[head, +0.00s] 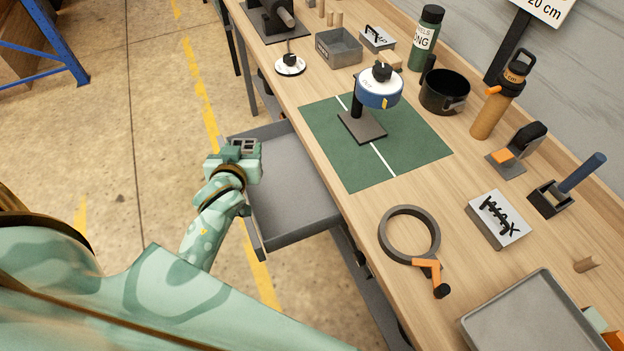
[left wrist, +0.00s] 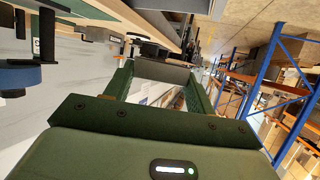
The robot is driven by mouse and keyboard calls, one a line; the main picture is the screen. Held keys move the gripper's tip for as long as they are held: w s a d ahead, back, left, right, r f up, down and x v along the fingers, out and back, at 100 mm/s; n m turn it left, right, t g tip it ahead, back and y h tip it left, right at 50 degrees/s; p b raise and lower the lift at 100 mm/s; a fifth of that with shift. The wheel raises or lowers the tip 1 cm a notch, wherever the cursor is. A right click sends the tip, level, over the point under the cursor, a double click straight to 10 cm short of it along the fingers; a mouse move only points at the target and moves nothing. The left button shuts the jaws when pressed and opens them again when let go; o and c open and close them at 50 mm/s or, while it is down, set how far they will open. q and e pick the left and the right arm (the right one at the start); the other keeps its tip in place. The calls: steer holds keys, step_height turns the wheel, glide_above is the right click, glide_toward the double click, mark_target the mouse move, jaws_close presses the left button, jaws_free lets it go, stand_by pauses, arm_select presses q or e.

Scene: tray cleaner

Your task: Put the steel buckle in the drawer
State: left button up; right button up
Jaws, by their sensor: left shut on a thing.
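The steel buckle (head: 245,143) is a small grey frame with openings, held at the tips of my left gripper (head: 240,149). In the left wrist view the grey buckle (left wrist: 162,71) spans the space between the two green fingers of the gripper (left wrist: 160,84). The grey drawer (head: 295,205) is pulled out from under the bench, and the part of its inside that shows is bare. My left gripper and the buckle appear over the drawer's far left side; their height above it is hard to tell. My right gripper is not in view.
The wooden bench (head: 355,205) stands right of the drawer. On it are a green mat (head: 415,150) with a tape roll on a stand (head: 379,92), a grey ring (head: 386,240), a grey bin (head: 338,50) and a metal tray (head: 500,325). Open floor (head: 120,150) lies left.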

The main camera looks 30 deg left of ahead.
arm_select(q)
steer(key=w+f+b, duration=0.2)
steer(key=w+f, duration=0.1)
steer(key=f, duration=0.1)
steer(key=w+d+f+b, duration=0.1)
steer(key=w+f+b, duration=0.2)
steer(key=w+f, duration=0.1)
steer(key=w+d+f+b, duration=0.1)
steer(key=w+f+b, duration=0.1)
steer(key=w+f, duration=0.2)
steer(key=shift+w+f+b, duration=0.2)
steer(key=shift+w+b, duration=0.05)
steer(key=shift+b, duration=0.1)
steer(key=b, duration=0.3)
glide_above(284, 171)
step_height(284, 171, down, 4)
steer(key=shift+f, duration=0.1)
steer(key=shift+r+p, duration=0.25)
steer(key=shift+p, duration=0.05)
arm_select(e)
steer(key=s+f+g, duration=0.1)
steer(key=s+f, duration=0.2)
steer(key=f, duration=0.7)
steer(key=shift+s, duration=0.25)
arm_select(q)
steer(key=shift+y, duration=0.3)
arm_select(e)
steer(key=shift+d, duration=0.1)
